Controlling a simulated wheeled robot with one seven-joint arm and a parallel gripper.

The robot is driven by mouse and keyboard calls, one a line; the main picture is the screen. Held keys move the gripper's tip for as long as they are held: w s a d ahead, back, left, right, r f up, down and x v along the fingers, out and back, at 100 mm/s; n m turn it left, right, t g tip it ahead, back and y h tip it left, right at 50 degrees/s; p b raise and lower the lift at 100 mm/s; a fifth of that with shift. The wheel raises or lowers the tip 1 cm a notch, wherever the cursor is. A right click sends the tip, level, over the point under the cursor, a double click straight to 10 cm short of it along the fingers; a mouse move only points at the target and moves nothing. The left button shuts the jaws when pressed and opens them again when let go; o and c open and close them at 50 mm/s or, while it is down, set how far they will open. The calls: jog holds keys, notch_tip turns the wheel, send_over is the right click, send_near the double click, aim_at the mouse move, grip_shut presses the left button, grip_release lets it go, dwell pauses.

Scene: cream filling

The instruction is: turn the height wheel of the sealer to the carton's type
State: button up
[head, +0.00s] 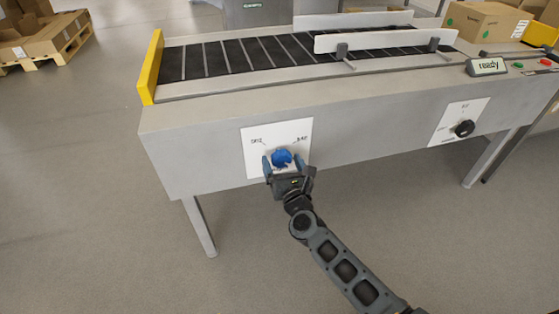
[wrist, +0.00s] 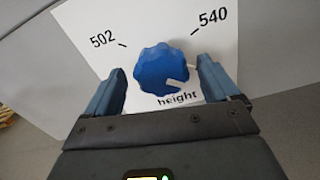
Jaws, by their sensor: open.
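The height wheel (head: 282,157) is a blue scalloped knob on a white plate (head: 250,140) on the front of the grey sealer (head: 190,150). In the wrist view the wheel (wrist: 161,68) sits above the word "height", with 502 at upper left and 540 at upper right. A white mark shows on the wheel's lower right, pointing at neither number. My gripper (wrist: 160,78) is open, one finger on each side of the wheel; gaps show between fingers and wheel. A brown carton (head: 485,22) with green dots stands at the back right; its type is not readable.
A second plate (head: 480,108) with a black knob (head: 464,128) is farther right. A display (head: 487,66) reads "ready", near green and red buttons. White guide rails (head: 385,40) cross the dark conveyor. The floor in front is clear.

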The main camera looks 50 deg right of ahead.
jog(key=shift+x, duration=0.9)
jog(key=shift+s, duration=0.1)
jog(key=shift+c, duration=0.3)
jog(key=c, duration=1)
